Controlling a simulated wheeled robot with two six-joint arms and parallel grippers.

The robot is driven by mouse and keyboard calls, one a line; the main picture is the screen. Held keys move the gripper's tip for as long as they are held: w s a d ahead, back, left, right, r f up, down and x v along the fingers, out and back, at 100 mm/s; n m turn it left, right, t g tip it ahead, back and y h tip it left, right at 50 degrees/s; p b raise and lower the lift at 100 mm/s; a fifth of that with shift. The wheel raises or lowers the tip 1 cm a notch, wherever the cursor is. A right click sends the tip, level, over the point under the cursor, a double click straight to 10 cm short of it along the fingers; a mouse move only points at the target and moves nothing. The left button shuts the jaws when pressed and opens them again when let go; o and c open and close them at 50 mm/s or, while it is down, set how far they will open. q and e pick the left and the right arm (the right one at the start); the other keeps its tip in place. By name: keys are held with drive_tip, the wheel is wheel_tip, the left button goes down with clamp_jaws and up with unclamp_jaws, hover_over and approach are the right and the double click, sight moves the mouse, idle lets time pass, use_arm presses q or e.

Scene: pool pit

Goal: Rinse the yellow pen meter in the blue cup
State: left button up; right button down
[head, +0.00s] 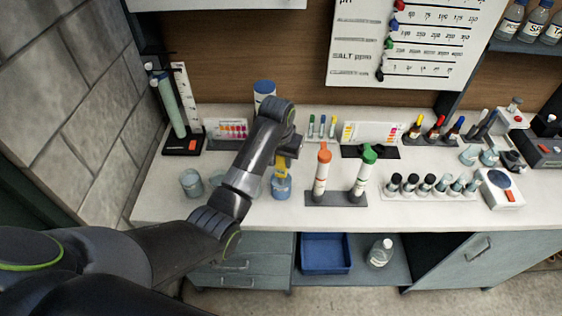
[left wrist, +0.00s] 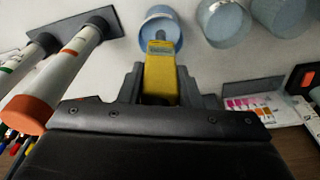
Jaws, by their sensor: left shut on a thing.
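The yellow pen meter (head: 281,166) is upright with its lower end at the mouth of the blue cup (head: 281,189) on the white counter. My left gripper (head: 287,150) is shut on the meter from above, directly over the cup. In the left wrist view the meter (left wrist: 160,78) sits between the fingers (left wrist: 160,85), and its grey tip points into the mouth of the blue cup (left wrist: 158,14). How deep the tip reaches inside cannot be told. My right gripper is not in view.
An orange-capped tube (head: 322,173) and a green-capped tube (head: 364,173) stand in a dark rack close to the right of the cup. A grey cup (head: 191,182) stands to the left.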

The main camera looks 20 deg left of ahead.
use_arm(q)
drive_tip(key=shift+r, duration=3.15)
drive_tip(key=shift+a, duration=0.1)
